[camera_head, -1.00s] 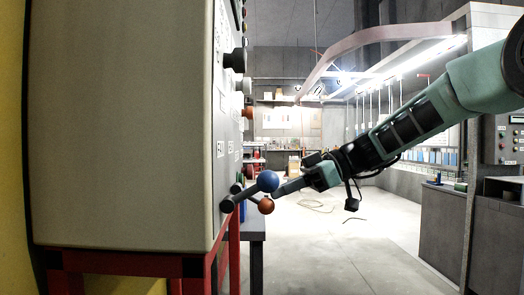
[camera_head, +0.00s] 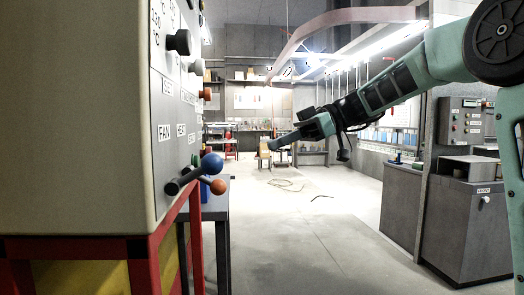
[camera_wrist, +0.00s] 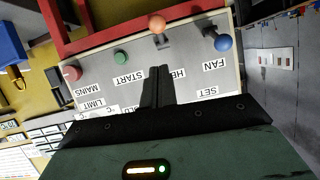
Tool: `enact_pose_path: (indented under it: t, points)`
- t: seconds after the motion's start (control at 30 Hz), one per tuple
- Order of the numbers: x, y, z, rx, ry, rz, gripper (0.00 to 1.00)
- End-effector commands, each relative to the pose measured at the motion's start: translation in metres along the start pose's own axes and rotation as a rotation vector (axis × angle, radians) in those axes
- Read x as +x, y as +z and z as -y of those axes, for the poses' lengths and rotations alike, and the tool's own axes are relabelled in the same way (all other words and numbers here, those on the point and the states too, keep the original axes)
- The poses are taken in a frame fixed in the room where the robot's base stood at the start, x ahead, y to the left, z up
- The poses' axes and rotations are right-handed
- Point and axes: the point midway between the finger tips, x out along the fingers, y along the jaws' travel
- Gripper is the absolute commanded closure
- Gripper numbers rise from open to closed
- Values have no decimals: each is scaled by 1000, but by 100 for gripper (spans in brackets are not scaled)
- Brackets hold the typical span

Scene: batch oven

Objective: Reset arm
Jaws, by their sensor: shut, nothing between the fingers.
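My gripper (camera_head: 272,145) is shut and empty, held out in the air to the right of the oven control cabinet (camera_head: 75,120). In the wrist view my gripper (camera_wrist: 160,70) shows its two fingers together in front of the control panel (camera_wrist: 205,85). The blue-knobbed lever (camera_head: 212,163) and the orange-knobbed lever (camera_head: 218,186) stick out from the panel, left of and below my gripper in the head view. The wrist view also shows the blue knob (camera_wrist: 222,43) and the orange knob (camera_wrist: 157,23). A visible gap separates my gripper from both levers in the head view.
A black knob (camera_head: 180,42) juts from the panel. The cabinet stands on a red frame (camera_head: 145,270), with a grey table (camera_head: 212,187) behind. Grey cabinets (camera_head: 465,235) stand at the right. The floor (camera_head: 300,240) between is mostly clear, with a cable lying farther back.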

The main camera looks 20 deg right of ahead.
Motion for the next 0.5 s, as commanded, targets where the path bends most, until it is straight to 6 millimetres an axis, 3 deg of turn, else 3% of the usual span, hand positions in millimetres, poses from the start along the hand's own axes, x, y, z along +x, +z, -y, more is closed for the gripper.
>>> enact_pose_path:
  t: [0.2,0.5]
  points:
    - [-16,2,0,0,0,1,100]
    - [-16,2,0,0,-1,0,100]
